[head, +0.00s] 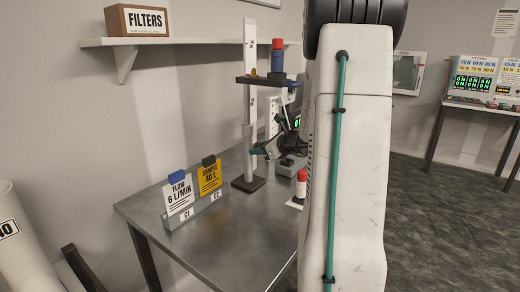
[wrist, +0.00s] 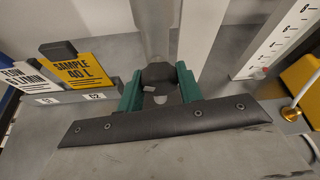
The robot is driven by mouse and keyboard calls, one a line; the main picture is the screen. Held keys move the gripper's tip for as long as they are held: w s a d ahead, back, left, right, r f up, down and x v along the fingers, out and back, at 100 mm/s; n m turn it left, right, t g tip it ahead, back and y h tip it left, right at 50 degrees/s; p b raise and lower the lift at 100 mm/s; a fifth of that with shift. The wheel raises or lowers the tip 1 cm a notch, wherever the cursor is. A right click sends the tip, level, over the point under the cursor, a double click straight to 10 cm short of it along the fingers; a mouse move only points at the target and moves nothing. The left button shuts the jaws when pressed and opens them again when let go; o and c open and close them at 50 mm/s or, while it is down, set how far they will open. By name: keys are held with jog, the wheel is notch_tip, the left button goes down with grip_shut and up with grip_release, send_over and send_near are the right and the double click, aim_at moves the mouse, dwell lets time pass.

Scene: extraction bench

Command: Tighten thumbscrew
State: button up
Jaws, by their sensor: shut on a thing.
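The thumbscrew is a dark knob (wrist: 157,76) at the middle of the wrist view, on the front of a pale upright post (wrist: 154,25). My gripper (wrist: 158,84) has two green fingers, one on each side of the knob, and is shut on it. In the head view, my gripper (head: 259,150) is beside the post (head: 249,110), which stands on a dark base (head: 248,183). The knob is too small or hidden to make out there. A dark platform (head: 262,81) sits high on the post and carries a blue cylinder with a red top (head: 277,58).
Sign cards (head: 179,195) stand in a holder on the metal bench (head: 240,245). A red-topped white bottle (head: 301,186) is close to my arm. A white scale (wrist: 280,38) and a yellow object (wrist: 302,82) are right of the gripper. A shelf (head: 180,41) is on the wall.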

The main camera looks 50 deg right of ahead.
jog(key=m+y, duration=0.3)
jog(key=m, duration=0.1)
jog(key=m+y, duration=0.3)
jog(key=m, duration=0.2)
jog(key=shift+t, duration=0.3)
dwell(0.6)
jog(key=o, duration=1)
jog(key=shift+v, duration=3.9)
